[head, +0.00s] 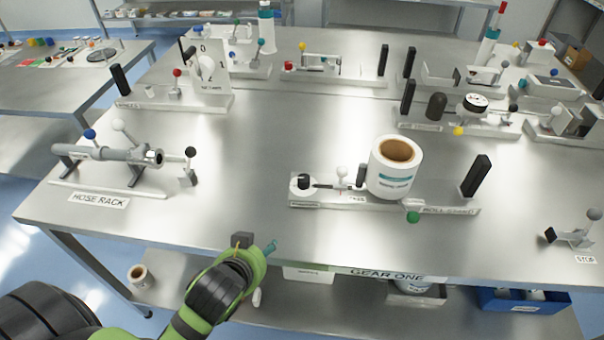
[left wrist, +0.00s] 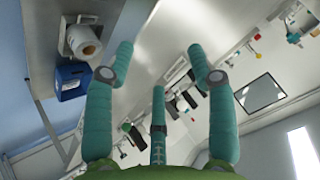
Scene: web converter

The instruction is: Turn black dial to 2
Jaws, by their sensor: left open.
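I cannot tell which part is the black dial. A small white cylinder with a dark top (head: 303,183) stands on the front middle rail. My left gripper (head: 270,248) is low at the table's front edge, far from the panel. Its teal fingers are spread and empty in the left wrist view (left wrist: 161,60). My right gripper is out of view.
A hose rack (head: 120,155) stands at the left. A large white roll (head: 395,167) sits on the front middle rail (head: 440,208). More fixtures with black handles line the back and right. The table's middle is clear. A blue bin (head: 525,300) is on the lower shelf.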

